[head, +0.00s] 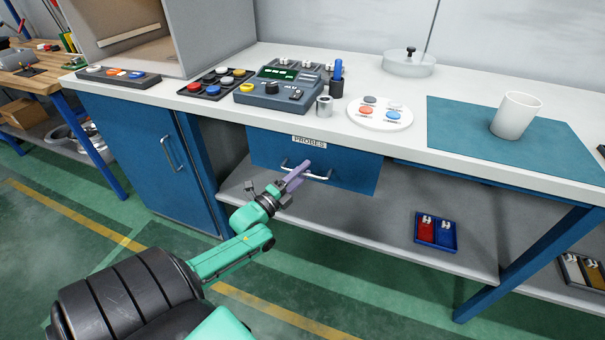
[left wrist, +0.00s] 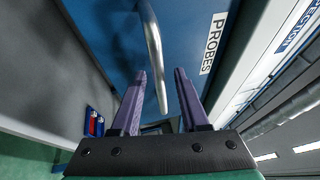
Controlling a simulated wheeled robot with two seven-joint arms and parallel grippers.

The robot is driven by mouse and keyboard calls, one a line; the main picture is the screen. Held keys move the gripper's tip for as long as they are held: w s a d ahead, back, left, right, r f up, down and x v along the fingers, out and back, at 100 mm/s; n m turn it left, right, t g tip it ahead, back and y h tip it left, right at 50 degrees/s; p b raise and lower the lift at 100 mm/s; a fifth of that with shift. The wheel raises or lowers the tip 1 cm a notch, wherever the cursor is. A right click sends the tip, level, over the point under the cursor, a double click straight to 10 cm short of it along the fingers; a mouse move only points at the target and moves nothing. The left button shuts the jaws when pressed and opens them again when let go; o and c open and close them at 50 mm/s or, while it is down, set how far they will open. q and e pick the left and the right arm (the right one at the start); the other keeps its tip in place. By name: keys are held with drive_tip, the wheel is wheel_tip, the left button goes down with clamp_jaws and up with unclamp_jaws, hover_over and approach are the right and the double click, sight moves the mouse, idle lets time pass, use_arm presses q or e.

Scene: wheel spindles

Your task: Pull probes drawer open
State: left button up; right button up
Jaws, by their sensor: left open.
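The probes drawer (head: 352,174) has a blue front below the white worktop, and it looks shut. Its label reading PROBES (head: 309,142) is above a curved metal handle (head: 320,178). My left gripper (head: 303,168) is at the handle, its purple fingers pointing toward the drawer front and covering part of the handle. In the left wrist view the two fingers (left wrist: 160,76) are open, and the handle (left wrist: 154,50) runs between their tips. Whether a finger touches the handle I cannot tell. The drawer front (left wrist: 110,30) fills the area beyond. My right gripper is not in view.
A blue cabinet door (head: 130,150) stands left of the drawer. Below is a grey shelf (head: 370,220) with a blue tray (head: 447,238) of small parts. The worktop (head: 215,115) holds a control device (head: 275,95), a round button plate (head: 380,115) and a white cup (head: 515,115).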

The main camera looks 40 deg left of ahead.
use_arm(q)
drive_tip(key=shift+c, duration=0.3)
clamp_jaws()
idle(1.1)
